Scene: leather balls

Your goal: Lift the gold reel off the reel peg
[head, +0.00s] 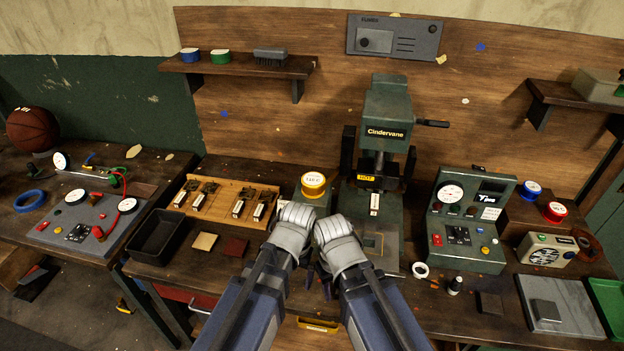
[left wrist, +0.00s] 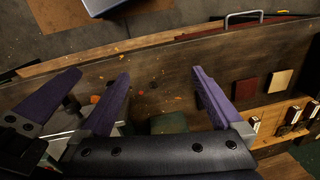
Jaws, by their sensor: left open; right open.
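The gold reel (head: 313,182) has a pale labelled top and sits upright on a grey-green block (head: 313,196) left of the press. The peg is hidden under it. My left gripper (head: 303,262) points down over the bench, nearer to me than the reel and apart from it. In the left wrist view the left gripper (left wrist: 161,72) has its purple fingers spread with nothing between them. My right gripper (head: 325,278) is close beside the left one, its fingers mostly hidden by its wrist. The reel cannot be made out in the wrist view.
A green press (head: 388,105) stands behind and right of the reel. A wooden rack (head: 226,196) of stamps and a black tray (head: 157,236) lie to the left. A gauge panel (head: 465,225) stands right. Leather squares (head: 236,247) lie on the bench.

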